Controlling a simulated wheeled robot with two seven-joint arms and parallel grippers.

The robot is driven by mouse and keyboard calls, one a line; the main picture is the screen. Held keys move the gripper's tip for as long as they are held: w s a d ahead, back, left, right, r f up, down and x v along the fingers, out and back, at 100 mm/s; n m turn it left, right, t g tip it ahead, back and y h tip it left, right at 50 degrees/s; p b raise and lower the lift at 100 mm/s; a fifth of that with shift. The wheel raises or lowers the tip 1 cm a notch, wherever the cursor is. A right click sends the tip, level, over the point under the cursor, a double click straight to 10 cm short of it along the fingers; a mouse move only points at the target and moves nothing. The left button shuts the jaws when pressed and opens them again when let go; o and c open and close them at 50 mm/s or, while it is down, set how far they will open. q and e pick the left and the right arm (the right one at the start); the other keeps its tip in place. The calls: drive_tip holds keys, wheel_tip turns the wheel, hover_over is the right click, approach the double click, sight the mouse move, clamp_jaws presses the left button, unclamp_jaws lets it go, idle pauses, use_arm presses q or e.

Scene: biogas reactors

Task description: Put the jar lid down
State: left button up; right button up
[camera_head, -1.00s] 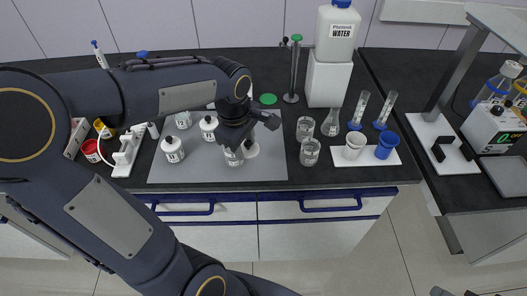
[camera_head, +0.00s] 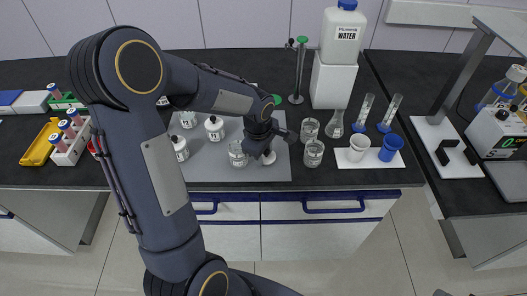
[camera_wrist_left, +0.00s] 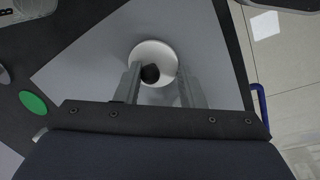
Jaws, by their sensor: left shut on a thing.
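The jar lid (camera_head: 268,158) is a white disc with a black knob. It is low over the right part of the grey mat (camera_head: 215,172); I cannot tell whether it touches the mat. My left gripper (camera_head: 270,146) is shut on the lid from above. In the left wrist view the lid (camera_wrist_left: 153,50) and its dark knob show between the two fingers (camera_wrist_left: 160,88). An uncovered glass jar (camera_head: 238,155) stands just left of the lid in the head view. Only small dark tips, perhaps of my right gripper, show at the bottom right edge.
White-capped jars (camera_head: 214,128) stand on the mat's left part. A green disc (camera_wrist_left: 33,102) lies near the mat.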

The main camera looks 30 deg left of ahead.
use_arm(q)
drive_tip(key=shift+f, duration=0.2)
drive_tip(key=o, duration=1)
drive_tip(key=shift+r, duration=0.1)
drive_tip(key=shift+r, duration=0.55)
wheel_tip(320, 180, up, 11)
drive_tip(key=s, duration=0.2)
drive_tip(key=s+d+m+t+h, duration=0.1)
drive_tip(key=s+d+m, duration=0.1)
drive_tip(key=s+m, duration=0.3)
drive_tip(key=s+d+m+t+h, duration=0.1)
drive_tip(key=s+d+m, duration=0.2)
drive_tip(key=s+m, duration=0.2)
drive_tip(key=s+d+m+t+h, duration=0.1)
drive_tip(key=s+d+m, duration=0.1)
drive_tip(key=s+m, duration=0.4)
drive_tip(key=shift+s+d+r+t+h, duration=0.1)
drive_tip(key=shift+s+d+t+h, duration=0.1)
drive_tip(key=shift+s, duration=0.5)
drive_tip(key=shift+s+d+t+h, duration=0.1)
drive_tip(key=shift+s+h, duration=0.1)
drive_tip(key=shift+s, duration=0.5)
